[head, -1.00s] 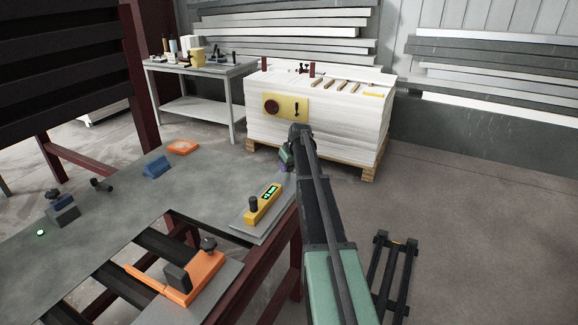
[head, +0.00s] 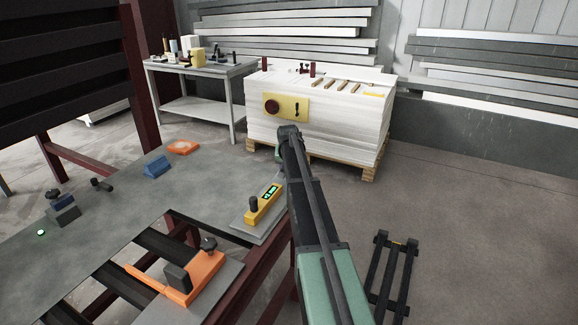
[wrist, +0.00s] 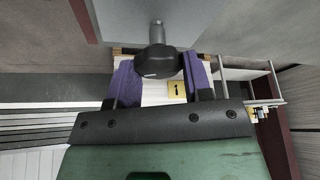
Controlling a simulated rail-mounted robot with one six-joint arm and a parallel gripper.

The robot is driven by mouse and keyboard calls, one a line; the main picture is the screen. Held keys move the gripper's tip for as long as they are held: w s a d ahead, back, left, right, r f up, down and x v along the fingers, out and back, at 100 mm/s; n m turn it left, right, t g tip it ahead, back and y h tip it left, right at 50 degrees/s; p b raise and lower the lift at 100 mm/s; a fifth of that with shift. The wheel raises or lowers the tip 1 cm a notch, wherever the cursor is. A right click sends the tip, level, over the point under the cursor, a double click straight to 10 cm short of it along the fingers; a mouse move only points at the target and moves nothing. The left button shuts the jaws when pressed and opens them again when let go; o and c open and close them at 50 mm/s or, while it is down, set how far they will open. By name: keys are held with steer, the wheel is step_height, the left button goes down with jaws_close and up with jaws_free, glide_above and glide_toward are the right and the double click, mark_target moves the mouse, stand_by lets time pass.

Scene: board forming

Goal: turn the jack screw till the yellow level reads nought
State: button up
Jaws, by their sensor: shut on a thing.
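The yellow level (head: 264,204) lies on a grey plate at the near right corner of the table. Its small green display is lit, but I cannot read the figure. In the wrist view the jack screw's dark round knob (wrist: 155,64) sits on a grey metal shaft (wrist: 156,34) below a flat grey plate. My gripper (wrist: 158,72) has its two purple fingers on either side of this knob and is shut on it. In the head view my arm hides the knob and most of my gripper.
An orange clamp-like fixture (head: 205,272) stands at the table's near edge. Blue blocks (head: 157,166) and an orange piece (head: 184,147) lie further back. A white board stack (head: 340,125) on a pallet stands beyond my arm.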

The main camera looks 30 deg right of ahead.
steer(key=m, duration=0.2)
steer(key=m+g+h, duration=0.1)
steer(key=m, duration=0.2)
steer(key=shift+w+m+g+h, duration=0.2)
steer(key=shift+m+g+h, duration=0.1)
steer(key=m+g, duration=0.1)
steer(key=m, duration=0.3)
steer(key=shift+m+g, duration=0.4)
steer(key=o, duration=0.9)
steer(key=shift+a, duration=0.1)
steer(key=shift+o, duration=0.2)
steer(key=shift+r, duration=0.1)
steer(key=p+v, duration=1)
steer(key=shift+a+r, duration=0.3)
steer(key=shift+r, duration=0.05)
